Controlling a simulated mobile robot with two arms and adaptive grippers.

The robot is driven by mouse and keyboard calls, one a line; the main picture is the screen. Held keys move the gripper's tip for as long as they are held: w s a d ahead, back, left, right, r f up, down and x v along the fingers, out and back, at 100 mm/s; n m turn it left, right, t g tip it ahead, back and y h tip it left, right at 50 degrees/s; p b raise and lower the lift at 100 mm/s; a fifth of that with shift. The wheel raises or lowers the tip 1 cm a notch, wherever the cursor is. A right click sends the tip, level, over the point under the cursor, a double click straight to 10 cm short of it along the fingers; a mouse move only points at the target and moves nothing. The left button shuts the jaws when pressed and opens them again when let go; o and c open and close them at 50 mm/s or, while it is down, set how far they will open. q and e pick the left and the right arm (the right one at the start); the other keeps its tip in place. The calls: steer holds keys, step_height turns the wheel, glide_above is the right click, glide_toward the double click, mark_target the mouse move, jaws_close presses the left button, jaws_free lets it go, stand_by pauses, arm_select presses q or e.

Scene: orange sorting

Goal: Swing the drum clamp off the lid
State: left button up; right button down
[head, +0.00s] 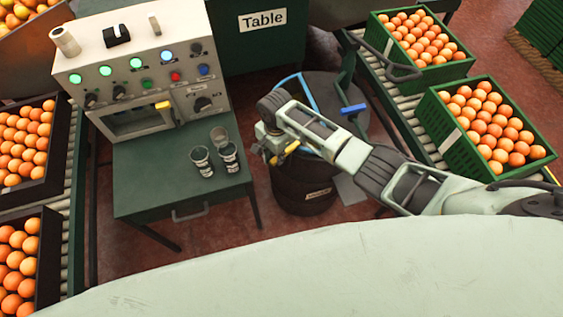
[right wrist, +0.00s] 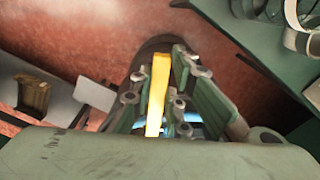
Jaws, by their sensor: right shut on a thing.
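The dark drum (head: 305,192) stands on the floor right of the green table, with a label on its side. Blue bars of the clamp (head: 308,96) lie over its lid (head: 326,90), and a blue handle (head: 354,109) shows at the right. My right gripper (head: 272,150) is at the drum's near left rim, and my arm hides part of the lid. It is shut on a yellow lever (right wrist: 157,95), which stands between the fingers in the right wrist view; its end also shows in the head view (head: 291,149). My left gripper is not in view.
Roller conveyors with orange crates (head: 445,125) flank both sides. Red floor is open in front of the drum.

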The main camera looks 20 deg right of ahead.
steer(key=shift+w+a+r+m, duration=0.25)
steer(key=shift+a+m, duration=0.05)
steer(key=shift+m, duration=0.2)
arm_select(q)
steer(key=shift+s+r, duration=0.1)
arm_select(e)
steer(key=shift+w+d+f+m, duration=0.15)
steer(key=shift+w+m, duration=0.75)
steer(key=shift+m, duration=1.1)
steer(key=shift+w+d+r+m, duration=0.1)
steer(key=shift+w+d+m, duration=0.15)
steer(key=shift+w+m, duration=1.2)
steer(key=shift+w+d+f+m, duration=0.1)
steer(key=shift+w+d+m, duration=0.2)
steer(key=shift+m, duration=2.25)
steer(key=shift+w, duration=0.15)
steer(key=c, duration=2)
jaws_free()
steer(key=o, duration=0.4)
steer(key=shift+s, duration=0.2)
